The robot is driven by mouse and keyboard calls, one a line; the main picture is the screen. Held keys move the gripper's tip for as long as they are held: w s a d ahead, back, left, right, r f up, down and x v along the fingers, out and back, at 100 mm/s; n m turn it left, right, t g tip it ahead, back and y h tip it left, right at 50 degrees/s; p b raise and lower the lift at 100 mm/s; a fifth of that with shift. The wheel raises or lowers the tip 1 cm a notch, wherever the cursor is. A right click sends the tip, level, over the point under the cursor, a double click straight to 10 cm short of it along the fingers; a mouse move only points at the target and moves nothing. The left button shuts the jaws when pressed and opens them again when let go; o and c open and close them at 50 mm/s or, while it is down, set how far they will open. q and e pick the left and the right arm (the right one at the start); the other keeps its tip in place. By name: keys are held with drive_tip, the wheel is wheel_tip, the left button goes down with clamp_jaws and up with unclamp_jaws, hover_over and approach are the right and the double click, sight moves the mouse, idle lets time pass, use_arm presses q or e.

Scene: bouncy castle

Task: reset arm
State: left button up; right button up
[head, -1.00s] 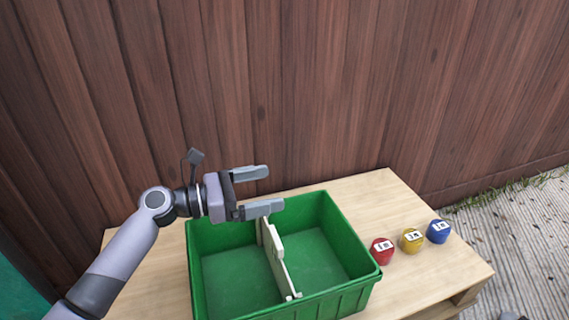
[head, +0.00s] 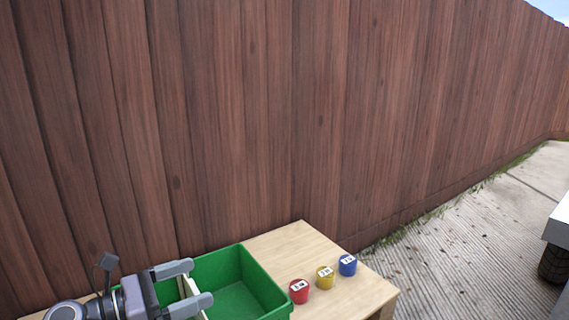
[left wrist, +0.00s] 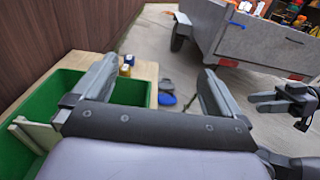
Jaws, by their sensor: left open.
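My left gripper (head: 197,284) is open and empty at the lower left of the head view. Its fingers point right, over or beside the left part of the green bin (head: 268,290). In the left wrist view, the open jaws of the left gripper (left wrist: 158,70) frame the pavement, with nothing between the fingertips. What looks like my right gripper (left wrist: 270,101) shows at the right edge of the left wrist view, too small to tell its jaw state. The right arm is not in the head view.
The bin, with a pale divider (head: 190,290), stands on a wooden table (head: 345,300). Red (head: 299,291), yellow (head: 325,277) and blue (head: 348,265) pots stand right of it. A wooden fence (head: 270,120) rises behind. A grey trailer (left wrist: 235,40) stands on the pavement.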

use_arm(q)
drive_tip(key=s+d+f+m+y, duration=0.1)
drive_tip(key=s+f+m+y, duration=0.4)
drive_tip(key=s+f+m, duration=0.4)
drive_tip(key=s+d+f+m+y, duration=0.1)
drive_tip(key=s+f+m+y, duration=0.3)
drive_tip(key=s+f+m, duration=0.6)
drive_tip(key=s+a+f+m+t+y, duration=0.1)
drive_tip(key=s+f+m+y, duration=0.15)
drive_tip(key=m, duration=0.65)
use_arm(e)
drive_tip(key=s+d+f+g+h, duration=0.1)
drive_tip(key=s+d+f+h, duration=0.2)
drive_tip(key=d+f, duration=0.55)
use_arm(q)
drive_tip(key=s+a+r+p, duration=0.1)
drive_tip(key=a+r+p, duration=0.2)
drive_tip(key=r+p, duration=1.2)
drive_tip(key=y+p, duration=0.1)
drive_tip(key=p, duration=0.4)
drive_tip(key=shift+s+a+r+n+p, duration=0.2)
drive_tip(key=shift+s+r+n+p, duration=0.15)
drive_tip(key=shift+s+n, duration=0.05)
use_arm(e)
wheel_tip(320, 180, up, 14)
drive_tip(key=s+d+h, duration=0.1)
drive_tip(key=shift+s+r, duration=0.15)
drive_tip(key=shift+s, duration=0.2)
